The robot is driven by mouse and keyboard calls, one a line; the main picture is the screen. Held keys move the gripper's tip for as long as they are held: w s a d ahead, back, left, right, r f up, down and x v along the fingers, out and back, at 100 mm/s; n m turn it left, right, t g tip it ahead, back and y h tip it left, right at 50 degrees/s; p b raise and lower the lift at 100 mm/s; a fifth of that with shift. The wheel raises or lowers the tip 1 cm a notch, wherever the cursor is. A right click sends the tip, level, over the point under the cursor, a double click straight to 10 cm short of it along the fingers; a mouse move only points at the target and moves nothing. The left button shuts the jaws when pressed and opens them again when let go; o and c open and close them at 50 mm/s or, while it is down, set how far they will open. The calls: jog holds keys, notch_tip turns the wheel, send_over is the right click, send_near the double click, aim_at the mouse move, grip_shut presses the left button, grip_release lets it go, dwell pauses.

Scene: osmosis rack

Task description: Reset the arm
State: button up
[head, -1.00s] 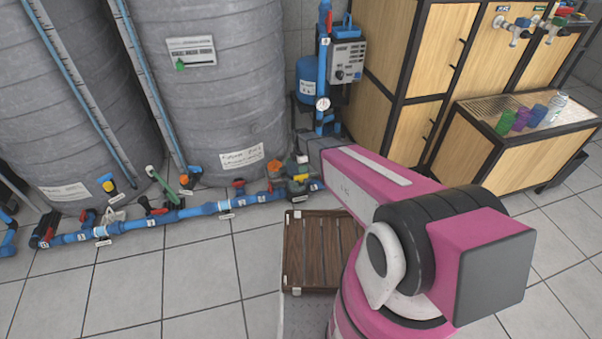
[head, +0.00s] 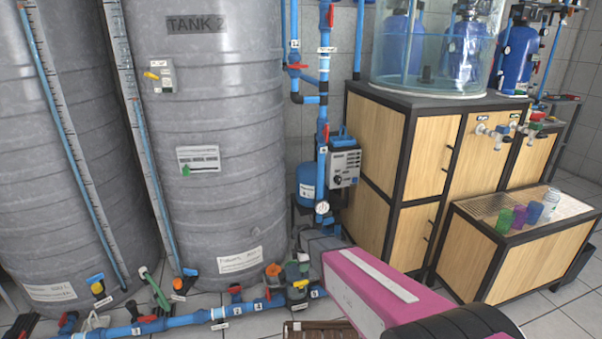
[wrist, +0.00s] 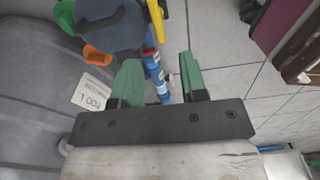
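My arm, pink and black, reaches from the lower right of the head view toward the blue pipe and its valves. Its far end is near the pipe's right end, in front of the foot of the right tank; the fingers cannot be made out there. In the wrist view my gripper (wrist: 160,82) has two green fingers standing apart, with nothing held between them. Behind the gap the blue pipe (wrist: 153,70) shows. A dark blue round part with an orange handle (wrist: 97,54) and a green handle (wrist: 66,17) is close beside the left finger.
Two large grey tanks (head: 215,110) stand at the left. A blue pipe (head: 150,326) with several valves runs along their foot. A wooden cabinet (head: 395,150) and a low counter (head: 520,255) with coloured cups are at the right. Tiled floor is free at the lower right.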

jog(key=s+d+r+m, duration=1.8)
jog(key=r+m, duration=0.1)
jog(key=m, duration=0.1)
jog(key=shift+s+d+r+m, duration=0.15)
jog(key=shift+s+r+m, duration=0.15)
jog(key=shift+r+m, duration=0.1)
